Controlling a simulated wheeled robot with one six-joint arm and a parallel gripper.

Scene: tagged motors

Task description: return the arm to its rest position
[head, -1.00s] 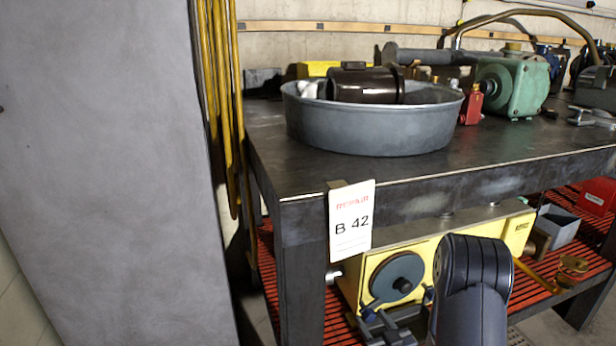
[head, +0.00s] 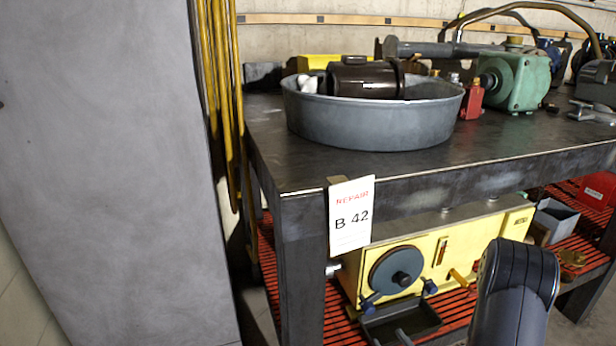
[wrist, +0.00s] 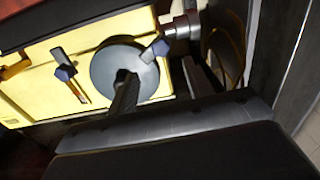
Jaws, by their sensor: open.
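My arm's dark, rounded link (head: 515,290) rises at the lower right of the head view, in front of the bench's lower shelf. My gripper (wrist: 163,82) shows in the wrist view as dark fingers above a wide dark bar. It is open, with nothing seen between the fingers. The yellow machine (wrist: 30,85) and its grey round disc (wrist: 105,70) fill the view beyond it. In the head view the gripper is mostly out of sight near the bottom edge.
The bench (head: 270,170) bears a grey basin (head: 370,125) with a dark motor (head: 365,80), and a green motor (head: 520,80). A tag (head: 351,215) reading B 42 hangs on its front edge. A grey panel (head: 100,170) stands at left. The red slatted shelf (head: 455,305) lies below.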

